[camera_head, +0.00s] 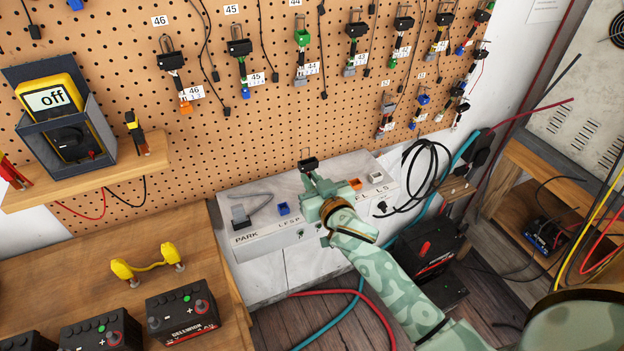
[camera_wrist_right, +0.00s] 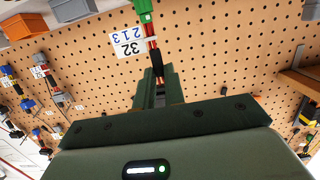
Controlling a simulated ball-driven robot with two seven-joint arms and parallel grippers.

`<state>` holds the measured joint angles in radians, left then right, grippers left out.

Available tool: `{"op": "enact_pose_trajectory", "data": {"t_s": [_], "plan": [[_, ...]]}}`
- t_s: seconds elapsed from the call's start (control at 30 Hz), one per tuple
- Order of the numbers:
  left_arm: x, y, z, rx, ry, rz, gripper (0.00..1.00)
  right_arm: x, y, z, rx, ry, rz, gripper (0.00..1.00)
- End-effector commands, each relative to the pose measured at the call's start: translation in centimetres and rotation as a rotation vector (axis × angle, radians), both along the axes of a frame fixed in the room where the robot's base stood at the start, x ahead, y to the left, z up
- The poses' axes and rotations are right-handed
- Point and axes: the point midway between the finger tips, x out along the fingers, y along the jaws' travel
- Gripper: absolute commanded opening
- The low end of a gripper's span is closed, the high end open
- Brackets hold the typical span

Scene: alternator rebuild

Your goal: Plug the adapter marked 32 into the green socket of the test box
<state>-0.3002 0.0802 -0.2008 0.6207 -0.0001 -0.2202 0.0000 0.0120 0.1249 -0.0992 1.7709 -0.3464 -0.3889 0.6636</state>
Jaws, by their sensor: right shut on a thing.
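My right gripper (camera_head: 314,184) is above the grey-white test box (camera_head: 258,238), in front of the pegboard. It is shut on the adapter marked 32. In the head view only the adapter's black top (camera_head: 308,165) shows above the jaws. In the right wrist view the gripper (camera_wrist_right: 160,98) holds the adapter by its dark middle; the green plug (camera_wrist_right: 143,10), red-orange wires and white 32 tag (camera_wrist_right: 128,42) show beyond the jaws. The box shows a blue socket (camera_head: 283,208), an orange one (camera_head: 355,184) and a white one (camera_head: 376,177). No green socket is visible; my gripper covers the stretch between blue and orange. My left gripper is out of view.
Several tagged adapters hang on the pegboard (camera_head: 270,120) behind. A black cable coil (camera_head: 425,170) hangs at the right. Batteries (camera_head: 182,310) stand on the wooden bench at lower left.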

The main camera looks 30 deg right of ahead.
Motion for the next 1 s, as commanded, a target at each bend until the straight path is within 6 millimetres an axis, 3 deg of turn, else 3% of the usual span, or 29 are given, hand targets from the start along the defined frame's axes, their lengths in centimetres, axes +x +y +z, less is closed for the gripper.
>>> {"op": "enact_pose_trajectory", "data": {"t_s": [0.9,0.93,1.0], "plan": [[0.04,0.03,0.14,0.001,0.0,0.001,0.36,-0.01,0.03,-0.38,0.001,-0.001,0.001,0.0],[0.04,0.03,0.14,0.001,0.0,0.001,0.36,-0.01,0.03,-0.38,0.001,-0.001,0.001,0.17],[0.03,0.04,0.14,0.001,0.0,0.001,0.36,-0.01,0.03,-0.38,0.0,-0.001,0.0,0.36]]}}
